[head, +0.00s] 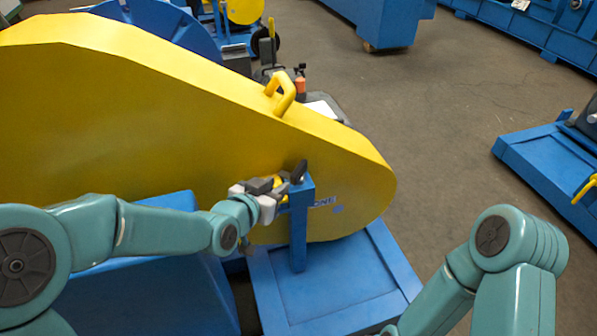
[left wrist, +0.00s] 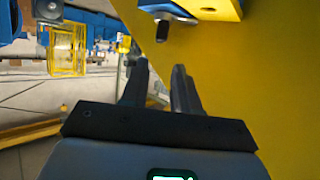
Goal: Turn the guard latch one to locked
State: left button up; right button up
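The large yellow chain guard (head: 150,105) fills the left and middle of the head view. Its lower right end bears partly hidden lettering ending in "ONE". A blue post (head: 298,225) stands against it, with a black latch handle (head: 298,172) tilted at its top. My left gripper (head: 276,186) is beside the post top, close to the latch. In the left wrist view its two dark fingers (left wrist: 160,66) are apart with nothing between them. A dark-tipped latch part (left wrist: 162,28) on a blue bracket lies just beyond the fingertips. My right gripper is out of view.
A yellow handle (head: 280,92) stands up from the guard's top edge. A blue base (head: 340,290) lies under the guard. A low blue platform (head: 545,165) is at the right, and a blue cabinet (head: 375,20) behind. The grey floor between is clear.

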aim_at(296, 172)
pick_arm(q)
jog(key=b+x, duration=0.1)
jog(key=x, duration=1.2)
jog(key=shift+w+d+f, duration=0.1)
jog(key=shift+w+f, duration=0.05)
jog(key=shift+w, duration=0.2)
grip_shut()
